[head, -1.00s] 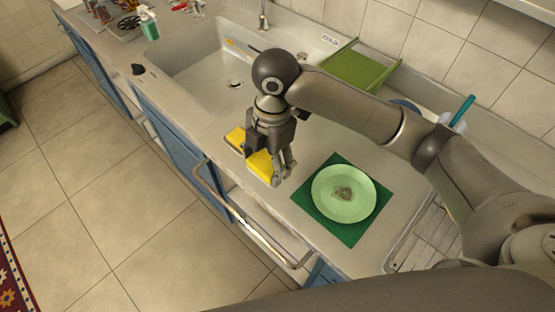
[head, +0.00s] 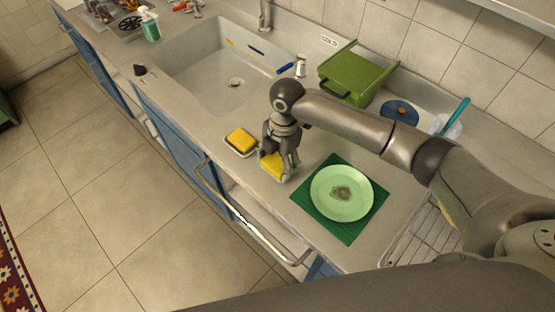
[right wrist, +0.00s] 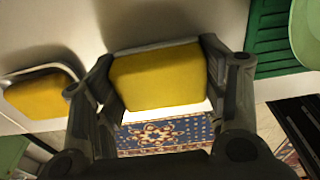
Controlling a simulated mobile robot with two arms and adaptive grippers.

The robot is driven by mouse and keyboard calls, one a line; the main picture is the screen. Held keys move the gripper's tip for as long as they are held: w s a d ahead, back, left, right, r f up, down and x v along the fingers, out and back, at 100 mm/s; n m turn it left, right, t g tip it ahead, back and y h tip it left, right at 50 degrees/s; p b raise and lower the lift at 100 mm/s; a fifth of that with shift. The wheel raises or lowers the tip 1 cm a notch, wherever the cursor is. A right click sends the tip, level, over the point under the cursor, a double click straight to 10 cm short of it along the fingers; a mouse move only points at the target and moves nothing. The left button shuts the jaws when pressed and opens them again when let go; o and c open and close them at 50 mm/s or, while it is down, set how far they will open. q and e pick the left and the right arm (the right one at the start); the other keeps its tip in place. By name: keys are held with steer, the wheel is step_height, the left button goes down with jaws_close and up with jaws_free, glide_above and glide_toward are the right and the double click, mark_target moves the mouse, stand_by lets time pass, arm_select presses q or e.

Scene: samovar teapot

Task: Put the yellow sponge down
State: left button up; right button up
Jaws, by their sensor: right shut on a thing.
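My right gripper (head: 277,168) is shut on a yellow sponge (head: 271,162), close above or on the counter between the small dish and the green mat. The right wrist view shows this sponge (right wrist: 158,80) between the two fingers, with a pale layer along its far edge. Whether its underside touches the counter I cannot tell. A second yellow sponge (head: 240,139) lies in a small dish (head: 229,147) just left of the gripper. It also shows at the left of the right wrist view (right wrist: 38,95). My left gripper is not in view.
A light green plate (head: 325,203) with a greyish item on it sits on a green mat (head: 348,236) right of the gripper. The sink (head: 195,85) and a green box (head: 350,76) are behind. The counter's front edge with a rail (head: 240,219) is close.

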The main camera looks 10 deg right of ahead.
mark_target(281, 158)
steer(key=shift+f, duration=0.15)
steer(key=o, duration=0.9)
steer(key=r, duration=0.4)
steer(key=r+b, duration=0.1)
steer(key=r, duration=0.3)
steer(key=d+r+b, duration=0.1)
steer(key=r, duration=0.3)
steer(key=shift+w+d+r, duration=0.1)
steer(key=shift+w+r, duration=0.05)
steer(key=shift+w, duration=0.2)
